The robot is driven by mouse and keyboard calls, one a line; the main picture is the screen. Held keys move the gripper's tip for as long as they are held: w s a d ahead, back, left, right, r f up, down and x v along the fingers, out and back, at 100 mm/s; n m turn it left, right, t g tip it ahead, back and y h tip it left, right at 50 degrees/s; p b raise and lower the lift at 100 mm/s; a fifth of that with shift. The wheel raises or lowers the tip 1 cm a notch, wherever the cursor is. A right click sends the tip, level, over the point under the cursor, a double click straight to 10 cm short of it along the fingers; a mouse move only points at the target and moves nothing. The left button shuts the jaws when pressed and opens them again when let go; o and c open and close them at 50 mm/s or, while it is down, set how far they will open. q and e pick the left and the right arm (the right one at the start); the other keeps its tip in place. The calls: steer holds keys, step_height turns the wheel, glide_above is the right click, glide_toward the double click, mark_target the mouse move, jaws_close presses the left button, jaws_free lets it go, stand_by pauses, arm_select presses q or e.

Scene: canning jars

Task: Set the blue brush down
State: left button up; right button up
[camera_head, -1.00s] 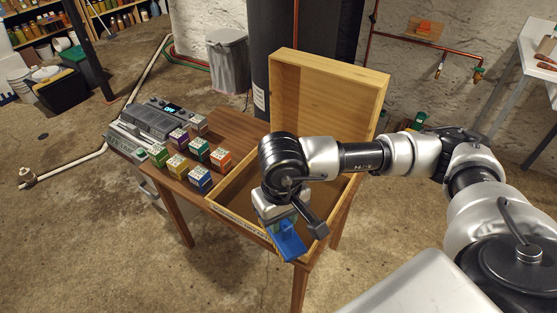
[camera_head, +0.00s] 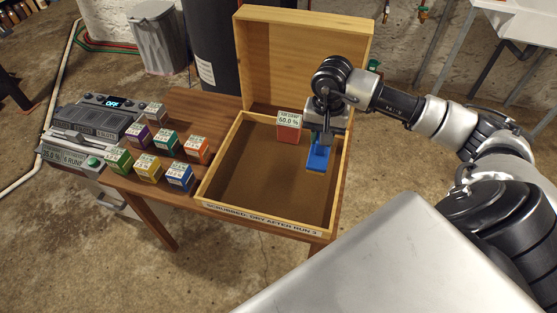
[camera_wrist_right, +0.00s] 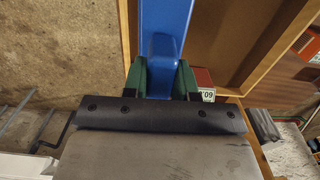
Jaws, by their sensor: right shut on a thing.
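The blue brush (camera_head: 317,158) is inside the outline of the open wooden box (camera_head: 268,222), near its right wall. My right gripper (camera_head: 321,137) is shut on it from above. In the right wrist view the blue brush (camera_wrist_right: 165,25) sits between the green fingertips of my right gripper (camera_wrist_right: 161,78). Whether the brush touches the box floor I cannot tell. Its lower face is hidden. My left gripper is in neither view.
A red block (camera_head: 288,129) labelled 60.0 % stands in the box just left of the brush. The box's front and left floor is bare. Several coloured blocks, such as a yellow one (camera_head: 148,170), stand left of the box beside a grey machine (camera_head: 90,128). The raised lid (camera_head: 300,55) stands behind.

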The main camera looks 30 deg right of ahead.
steer(key=w+a+f, duration=0.2)
steer(key=f, duration=0.1)
steer(key=w+a+f+p, duration=0.1)
steer(key=w+a+f, duration=0.2)
steer(key=f, duration=0.1)
steer(key=w+a+f, duration=0.3)
steer(key=shift+w+f+p, duration=0.15)
steer(key=shift+f+p, duration=0.15)
steer(key=shift+p, duration=0.05)
steer(key=shift+f, duration=0.2)
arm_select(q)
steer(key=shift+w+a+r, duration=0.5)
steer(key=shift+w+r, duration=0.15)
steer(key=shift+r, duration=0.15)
arm_select(e)
steer(key=shift+f, duration=0.2)
steer(key=o, duration=0.9)
steer(key=shift+r, duration=0.1)
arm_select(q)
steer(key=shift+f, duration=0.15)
